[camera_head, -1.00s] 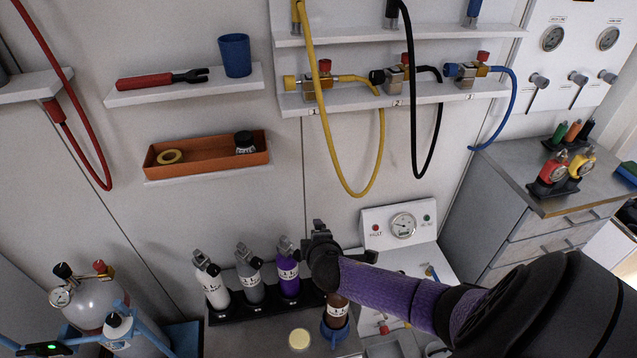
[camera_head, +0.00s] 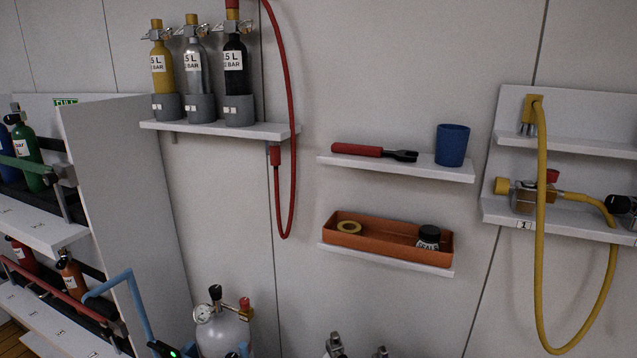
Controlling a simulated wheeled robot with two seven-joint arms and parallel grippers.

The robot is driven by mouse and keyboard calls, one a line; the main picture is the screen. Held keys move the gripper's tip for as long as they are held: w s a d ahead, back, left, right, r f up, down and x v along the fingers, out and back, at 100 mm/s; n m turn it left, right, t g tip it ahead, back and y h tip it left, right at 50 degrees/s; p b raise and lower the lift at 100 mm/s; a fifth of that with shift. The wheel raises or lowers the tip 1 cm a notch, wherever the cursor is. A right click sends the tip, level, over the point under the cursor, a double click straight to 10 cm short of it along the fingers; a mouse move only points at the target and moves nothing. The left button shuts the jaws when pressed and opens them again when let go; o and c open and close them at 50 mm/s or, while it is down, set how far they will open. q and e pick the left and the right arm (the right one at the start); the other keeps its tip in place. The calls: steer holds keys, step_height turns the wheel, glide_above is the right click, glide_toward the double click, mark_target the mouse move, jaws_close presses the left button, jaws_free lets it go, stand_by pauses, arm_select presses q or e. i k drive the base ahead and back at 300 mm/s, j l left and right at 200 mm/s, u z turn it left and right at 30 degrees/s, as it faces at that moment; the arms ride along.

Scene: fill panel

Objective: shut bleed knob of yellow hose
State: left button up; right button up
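The yellow hose (camera_head: 541,250) hangs in a long loop at the right side. Its upper end is at a yellow fitting (camera_head: 533,108) on the upper panel shelf. Its other end joins a brass and metal valve block (camera_head: 523,198) on the lower shelf, above a label "1". A red knob (camera_head: 552,176) sits on top of this block, partly behind the hose. A yellow round end (camera_head: 502,186) is on its left side. I cannot tell whether the red knob is open or shut.
A wall shelf (camera_head: 394,169) holds a red-handled wrench (camera_head: 372,151) and a blue cup (camera_head: 452,145). Below is an orange tray (camera_head: 388,242). A red hose (camera_head: 291,150) hangs left of them. A grey cylinder (camera_head: 224,335) stands at the bottom. A cylinder rack (camera_head: 40,235) is at the left.

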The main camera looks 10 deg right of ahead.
mark_target(552, 177)
steer(key=z, duration=1.3)
